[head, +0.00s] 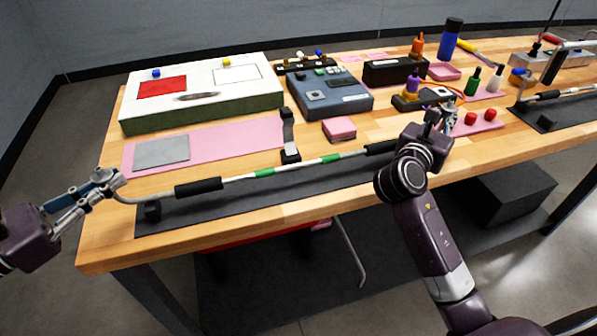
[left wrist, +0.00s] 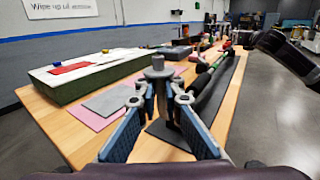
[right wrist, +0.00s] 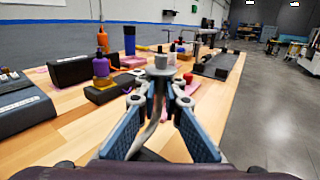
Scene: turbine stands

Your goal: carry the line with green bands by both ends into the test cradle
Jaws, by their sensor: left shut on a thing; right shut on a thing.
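The line with green bands (head: 297,165) is a pale tube with two green bands, black sleeves and bent grey ends. It spans lengthwise over a dark mat (head: 270,200) at the table's front edge. My left gripper (head: 112,181) is shut on its left end, whose grey fitting (left wrist: 157,68) stands between the fingers. My right gripper (head: 434,120) is shut on its right end; that fitting (right wrist: 160,66) shows upright in the right wrist view. My right arm hides part of the mat. A small black block (head: 152,210) sits under the left end. I cannot tell which fixture is the test cradle.
Behind the line stand a black upright bracket (head: 290,135), a pink block (head: 339,128) and a grey-blue device (head: 329,92). A large white-topped box (head: 205,90) is at back left. Another dark mat (head: 575,112) with another line (head: 562,94) lies at far right.

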